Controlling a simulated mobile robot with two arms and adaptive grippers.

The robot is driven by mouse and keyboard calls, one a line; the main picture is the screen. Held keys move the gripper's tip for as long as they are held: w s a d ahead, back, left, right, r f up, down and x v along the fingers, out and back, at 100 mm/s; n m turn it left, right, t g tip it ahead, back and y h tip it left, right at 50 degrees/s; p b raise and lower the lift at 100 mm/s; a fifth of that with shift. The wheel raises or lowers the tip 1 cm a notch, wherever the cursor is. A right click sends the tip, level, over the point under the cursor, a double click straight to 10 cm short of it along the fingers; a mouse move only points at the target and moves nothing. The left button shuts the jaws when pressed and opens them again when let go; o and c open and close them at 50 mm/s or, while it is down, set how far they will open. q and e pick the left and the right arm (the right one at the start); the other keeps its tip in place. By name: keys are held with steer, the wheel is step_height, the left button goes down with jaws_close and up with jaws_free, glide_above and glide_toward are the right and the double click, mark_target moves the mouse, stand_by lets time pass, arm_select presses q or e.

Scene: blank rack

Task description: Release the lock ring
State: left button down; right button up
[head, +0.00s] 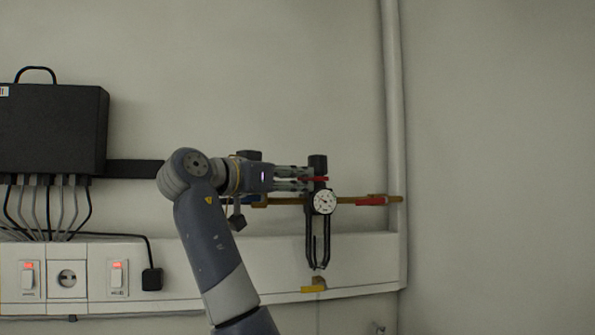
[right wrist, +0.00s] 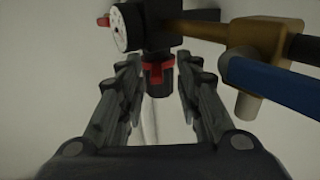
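The lock ring (right wrist: 159,71) is a red, notched collar around a black knob (right wrist: 158,88) under a black valve body in the right wrist view. In the head view the red ring (head: 315,179) shows as a thin band below the black top (head: 318,164). My right gripper (right wrist: 160,74) is open. Its two fingers stand on either side of the ring and knob, with a visible gap on each side. In the head view the right gripper (head: 305,179) reaches the ring from the left. My left gripper is not in view.
A round white gauge (head: 324,202) sits just below the ring. A brass pipe with a red handle (head: 370,201) runs right to a vertical conduit (head: 394,130). A blue handle (right wrist: 275,84) lies close right of the fingers. A black box (head: 52,128) hangs at left.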

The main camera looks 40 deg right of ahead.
steer(key=shift+d+r, duration=0.15)
steer(key=shift+d, duration=0.25)
steer(key=shift+s, duration=0.15)
steer(key=shift+a, duration=0.1)
steer(key=c, duration=0.4)
jaws_close()
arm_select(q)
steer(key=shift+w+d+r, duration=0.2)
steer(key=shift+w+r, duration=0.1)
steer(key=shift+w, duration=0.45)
arm_select(e)
steer(key=shift+w+m+g, duration=0.4)
steer(key=shift+m+g, duration=0.3)
steer(key=shift+g, duration=0.4)
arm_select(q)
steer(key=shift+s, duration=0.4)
arm_select(e)
steer(key=shift+o, duration=1.8)
jaws_free()
steer(key=shift+o, duration=0.2)
